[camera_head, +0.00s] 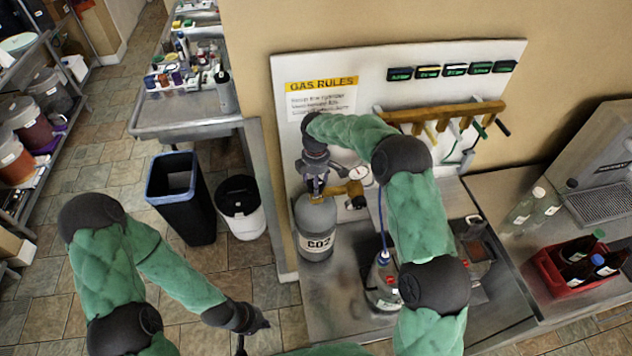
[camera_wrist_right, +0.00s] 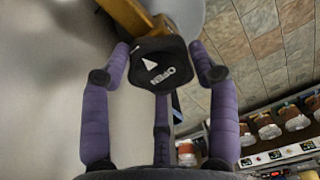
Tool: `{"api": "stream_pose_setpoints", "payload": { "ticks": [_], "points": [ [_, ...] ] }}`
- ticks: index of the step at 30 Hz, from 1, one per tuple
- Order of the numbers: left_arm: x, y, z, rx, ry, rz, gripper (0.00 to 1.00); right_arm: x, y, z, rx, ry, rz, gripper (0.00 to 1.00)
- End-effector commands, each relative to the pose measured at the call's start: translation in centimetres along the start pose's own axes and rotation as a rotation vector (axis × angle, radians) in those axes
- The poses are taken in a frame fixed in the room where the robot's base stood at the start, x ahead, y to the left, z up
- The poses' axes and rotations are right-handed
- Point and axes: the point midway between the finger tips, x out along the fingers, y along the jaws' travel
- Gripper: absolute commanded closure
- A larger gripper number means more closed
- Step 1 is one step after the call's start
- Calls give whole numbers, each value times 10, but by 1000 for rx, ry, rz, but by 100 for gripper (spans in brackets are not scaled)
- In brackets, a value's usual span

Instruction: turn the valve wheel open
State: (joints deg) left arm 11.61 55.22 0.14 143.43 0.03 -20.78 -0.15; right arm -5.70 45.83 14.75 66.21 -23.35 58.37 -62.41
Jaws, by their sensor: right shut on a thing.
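The black valve wheel (camera_wrist_right: 160,65), marked with OPEN and a white arrow, shows in the right wrist view. My right gripper (camera_wrist_right: 159,78) has its purple fingers around the wheel's rim and is shut on it. In the head view my right gripper (camera_head: 316,180) is at the top of the grey CO2 cylinder (camera_head: 313,230) and hides the wheel there. A brass fitting (camera_head: 350,190) and a round gauge (camera_head: 359,174) sit beside it. My left gripper (camera_head: 256,322) hangs low at the bottom, away from the cylinder; its jaws are too small to read.
The metal counter (camera_head: 325,310) holds a clear jug (camera_head: 384,285) close to the cylinder. A red crate of bottles (camera_head: 560,270) stands at the right. A black bin (camera_head: 180,200) and a white bucket (camera_head: 241,212) stand on the tiled floor, left of the counter.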

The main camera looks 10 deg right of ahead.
Motion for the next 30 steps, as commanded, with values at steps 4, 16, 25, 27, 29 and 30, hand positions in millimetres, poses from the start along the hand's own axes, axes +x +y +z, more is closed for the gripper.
{"api": "stream_pose_setpoints", "payload": {
  "ticks": [4,16,25,27,29,30],
  "points": [
    [0,0,0,0,0,0,100,-2,1,-2,-5,2,6,73],
    [0,0,0,0,0,0,100,-1,1,-1,-3,1,3,17],
    [0,0,0,0,0,0,100,-4,1,0,-2,0,2,17],
    [0,0,0,0,0,0,100,-10,1,-1,-2,1,4,17],
    [0,0,0,0,0,0,100,-18,1,-1,-2,1,4,17],
    [0,0,0,0,0,0,100,-25,1,-1,-2,1,4,17]
  ]
}}
